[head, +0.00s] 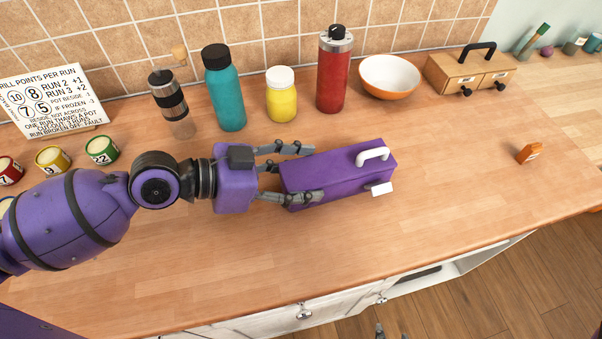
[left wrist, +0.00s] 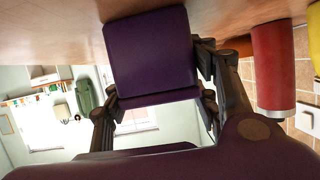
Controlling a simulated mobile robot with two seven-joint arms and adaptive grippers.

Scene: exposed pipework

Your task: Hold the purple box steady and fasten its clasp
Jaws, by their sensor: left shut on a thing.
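The purple box (head: 325,176) lies on the wooden counter, with a white handle (head: 372,154) on top near its right end. A white clasp flap (head: 382,189) sticks outward from its front side near the right end. My left gripper (head: 288,173) reaches in from the left and is shut on the box's left end, one finger on the back side and one on the front. The left wrist view shows the box end (left wrist: 148,55) between the fingers. Only small grey tips of my right gripper (head: 390,333) show at the bottom edge, below the counter's front edge.
Behind the box stand a glass grinder (head: 170,100), teal bottle (head: 223,88), yellow jar (head: 281,95), red bottle (head: 333,72) and white-orange bowl (head: 390,77). A small drawer chest (head: 470,72) is at the back right. An orange block (head: 528,153) lies right. Counter in front is clear.

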